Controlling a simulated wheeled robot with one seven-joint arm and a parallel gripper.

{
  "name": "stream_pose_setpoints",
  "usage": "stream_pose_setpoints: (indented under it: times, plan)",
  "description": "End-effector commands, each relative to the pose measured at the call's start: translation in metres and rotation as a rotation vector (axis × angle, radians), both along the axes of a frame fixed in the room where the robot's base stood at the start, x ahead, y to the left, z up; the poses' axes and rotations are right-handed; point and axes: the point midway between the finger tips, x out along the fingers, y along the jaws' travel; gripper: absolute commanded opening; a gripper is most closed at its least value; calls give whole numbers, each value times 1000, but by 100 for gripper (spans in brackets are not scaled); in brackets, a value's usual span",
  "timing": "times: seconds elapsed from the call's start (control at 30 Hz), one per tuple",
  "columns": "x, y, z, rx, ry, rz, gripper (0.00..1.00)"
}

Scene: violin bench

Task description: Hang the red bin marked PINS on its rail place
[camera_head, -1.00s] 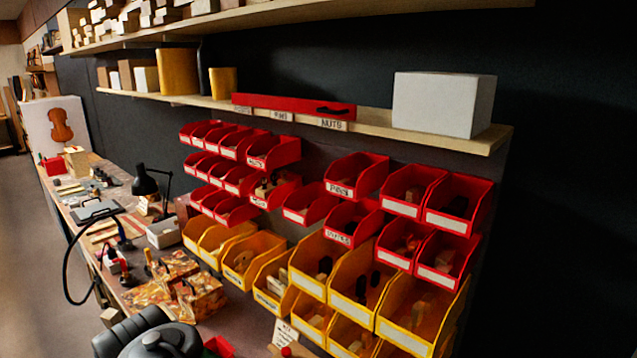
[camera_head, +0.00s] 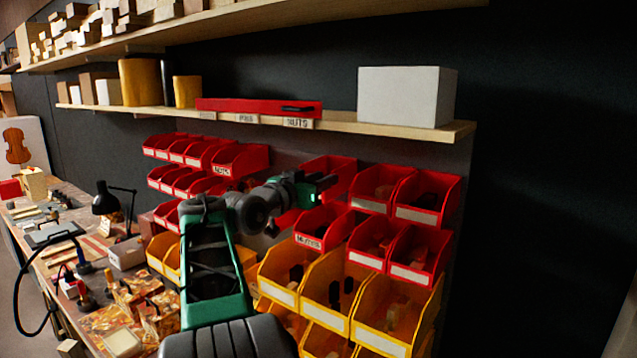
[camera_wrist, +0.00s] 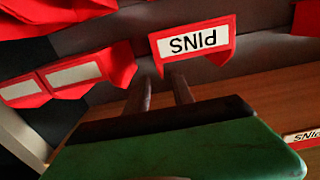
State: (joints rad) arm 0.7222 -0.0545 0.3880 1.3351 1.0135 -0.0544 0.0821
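The red bin marked PINS (camera_head: 345,169) is among the red bins on the wall, below the wooden shelf. My gripper (camera_head: 328,183) is in front of it and hides its front and label in the head view. In the wrist view the PINS bin (camera_wrist: 225,55) shows its white label upside down. The two dark fingers of my gripper (camera_wrist: 160,84) stand apart with a gap between them, their tips close to the bin's front edge. I cannot tell whether they touch it. Nothing shows between them.
Red bins (camera_head: 240,160) hang left; another red bin (camera_head: 322,228) is just below, with more at right (camera_head: 428,198). Yellow bins (camera_head: 335,290) fill the lower rows. The shelf (camera_head: 350,124) above carries a white box (camera_head: 407,95) and a flat red piece (camera_head: 235,105).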

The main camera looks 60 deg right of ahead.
Motion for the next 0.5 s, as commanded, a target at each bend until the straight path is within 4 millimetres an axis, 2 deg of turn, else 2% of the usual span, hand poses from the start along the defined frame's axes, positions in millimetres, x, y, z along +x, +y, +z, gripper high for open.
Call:
stream_pose_setpoints:
  times: [0.2, 0.3, 0.5]
  plan:
    - [-8, -40, 5, 2, 0, -1, 29]
    - [-9, -54, 4, 3, 0, 1, 29]
    - [-9, -63, 1, 2, -1, 4, 29]
